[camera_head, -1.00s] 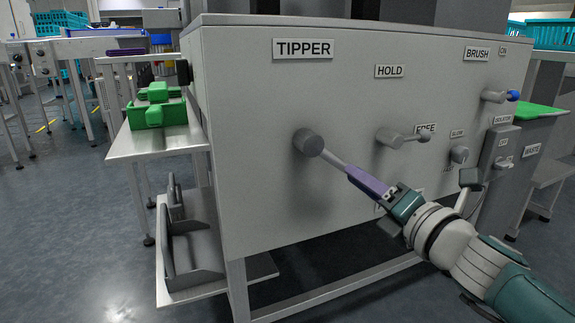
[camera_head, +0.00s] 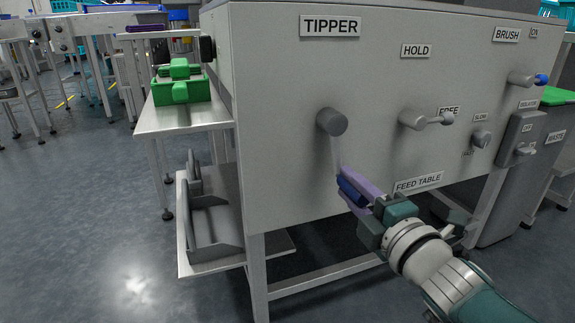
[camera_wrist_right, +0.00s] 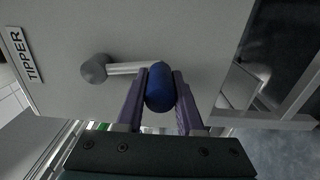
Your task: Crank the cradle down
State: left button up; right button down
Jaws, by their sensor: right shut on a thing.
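The tipper crank has a grey hub (camera_head: 332,122) on the panel under the TIPPER sign (camera_head: 330,27). Its arm hangs down, slightly right, to a blue handle (camera_head: 352,190). My right gripper (camera_head: 358,190) is shut on that handle with its purple fingers. In the right wrist view the blue handle (camera_wrist_right: 160,87) sits between the two fingers, with the crank arm running left to the hub (camera_wrist_right: 94,68). A grey cradle-like frame (camera_head: 210,215) stands on a low shelf left of the panel. My left gripper does not show.
A hold lever (camera_head: 425,119), a brush crank (camera_head: 527,79) and small knobs stand on the panel to the right. A green crate (camera_head: 182,90) rests on a side shelf at the left. Open floor lies at the lower left.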

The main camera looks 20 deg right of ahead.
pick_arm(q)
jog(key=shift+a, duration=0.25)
pick_arm(e)
jog(key=shift+a+f+m, duration=0.2)
jog(key=shift+a+m, duration=0.1)
jog(key=shift+a, duration=0.4)
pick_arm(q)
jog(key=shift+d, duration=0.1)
pick_arm(e)
jog(key=c, duration=0.9)
grip_release()
jog(key=o, duration=0.3)
jog(key=shift+a+r, duration=0.1)
jog(key=shift+a, duration=0.1)
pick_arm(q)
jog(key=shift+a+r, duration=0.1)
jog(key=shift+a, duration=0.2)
pick_arm(e)
jog(key=shift+o, duration=0.2)
jog(key=shift+d, duration=0.1)
